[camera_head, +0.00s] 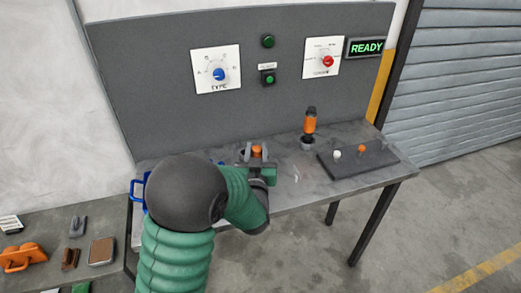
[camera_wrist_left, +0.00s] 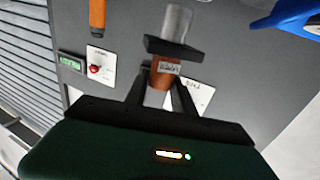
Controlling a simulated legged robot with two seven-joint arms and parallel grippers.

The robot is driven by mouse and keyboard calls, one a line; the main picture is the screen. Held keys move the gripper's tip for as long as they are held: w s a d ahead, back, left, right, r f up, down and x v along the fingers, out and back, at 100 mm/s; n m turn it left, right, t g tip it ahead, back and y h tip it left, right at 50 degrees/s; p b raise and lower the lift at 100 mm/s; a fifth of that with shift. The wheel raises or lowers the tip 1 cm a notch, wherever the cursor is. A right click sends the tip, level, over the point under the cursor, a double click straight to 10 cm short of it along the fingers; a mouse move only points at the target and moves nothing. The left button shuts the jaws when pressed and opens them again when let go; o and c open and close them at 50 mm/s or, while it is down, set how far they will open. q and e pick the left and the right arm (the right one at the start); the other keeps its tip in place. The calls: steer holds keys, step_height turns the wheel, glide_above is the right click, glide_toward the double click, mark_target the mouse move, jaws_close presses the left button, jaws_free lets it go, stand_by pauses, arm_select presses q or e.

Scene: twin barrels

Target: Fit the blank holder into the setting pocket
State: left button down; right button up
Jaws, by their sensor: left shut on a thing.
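My left gripper (camera_head: 257,154) is over the back bench, its grey fingers closed around a small orange piece (camera_head: 257,150). In the left wrist view my left gripper (camera_wrist_left: 163,88) has its two dark fingers on either side of this orange-brown piece (camera_wrist_left: 164,74), which bears a pale label. It seems to be the blank holder, but I cannot tell for certain. A dark block and a clear grey cylinder (camera_wrist_left: 176,22) show just beyond it; I cannot tell whether they are joined to it. I cannot make out the setting pocket for sure. My right gripper is not in view.
To the right, an orange-handled tool (camera_head: 310,122) stands upright in a round socket. Beside it is a dark plate (camera_head: 375,160) with white and orange knobs. A blue frame (camera_head: 138,193) is at the left. A side table (camera_head: 45,225) holds several parts. A READY sign (camera_head: 366,47) is lit.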

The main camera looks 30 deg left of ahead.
arm_select(q)
steer(key=shift+s+a+f+b, duration=0.1)
steer(key=shift+a+f+b, duration=0.05)
steer(key=shift+f+b, duration=0.4)
steer(key=shift+s+a+f+b, duration=0.1)
steer(key=shift+f+b, duration=0.25)
steer(key=shift+f, duration=0.35)
steer(key=shift+d+f+b, duration=0.65)
steer(key=shift+b, duration=0.05)
steer(key=shift+w+d+f, duration=0.1)
steer(key=shift+d, duration=0.25)
steer(key=shift+a+f, duration=0.1)
steer(key=shift+a, duration=0.6)
steer(key=shift+d, duration=0.75)
steer(key=shift+a, duration=0.25)
steer(key=shift+b, duration=0.3)
steer(key=shift+a, duration=0.2)
